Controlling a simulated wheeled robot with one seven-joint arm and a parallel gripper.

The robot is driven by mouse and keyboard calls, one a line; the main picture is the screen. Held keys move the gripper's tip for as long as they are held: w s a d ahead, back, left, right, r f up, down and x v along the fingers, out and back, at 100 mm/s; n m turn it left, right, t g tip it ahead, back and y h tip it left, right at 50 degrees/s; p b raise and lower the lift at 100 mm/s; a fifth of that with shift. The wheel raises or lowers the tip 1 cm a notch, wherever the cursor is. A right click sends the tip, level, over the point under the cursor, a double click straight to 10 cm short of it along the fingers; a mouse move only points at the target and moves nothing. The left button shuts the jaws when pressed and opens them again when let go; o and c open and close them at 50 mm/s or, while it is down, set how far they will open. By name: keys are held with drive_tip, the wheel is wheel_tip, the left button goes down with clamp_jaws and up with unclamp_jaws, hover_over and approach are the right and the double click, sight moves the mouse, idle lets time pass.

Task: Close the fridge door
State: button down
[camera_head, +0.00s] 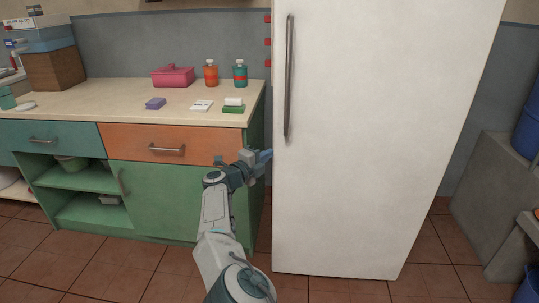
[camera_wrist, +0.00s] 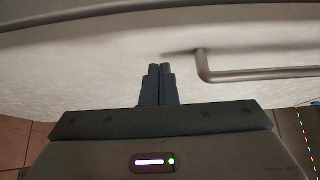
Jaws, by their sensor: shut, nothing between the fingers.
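The white fridge door (camera_head: 365,150) stands tall right of the counter, with a long vertical metal handle (camera_head: 289,75) near its left edge. I cannot tell whether the door is flush or slightly ajar. My gripper (camera_head: 268,155) is at the door's lower left edge, below the handle. In the wrist view my gripper (camera_wrist: 160,70) is shut and empty, its fingertips pointing at the pale door surface (camera_wrist: 100,65). The handle (camera_wrist: 250,75) shows just right of the fingers there. I cannot tell whether the fingertips touch the door.
A counter (camera_head: 120,102) with green cabinets is on the left, holding a pink container (camera_head: 173,76), an orange bottle (camera_head: 211,73) and a teal bottle (camera_head: 240,73). A grey block (camera_head: 500,190) stands at the right. The tiled floor (camera_head: 340,290) before the fridge is clear.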

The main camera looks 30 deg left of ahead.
drive_tip(key=s+a+p, duration=0.1)
drive_tip(key=s, duration=1.2)
drive_tip(key=shift+s+a, duration=0.15)
drive_tip(key=shift+s, duration=0.2)
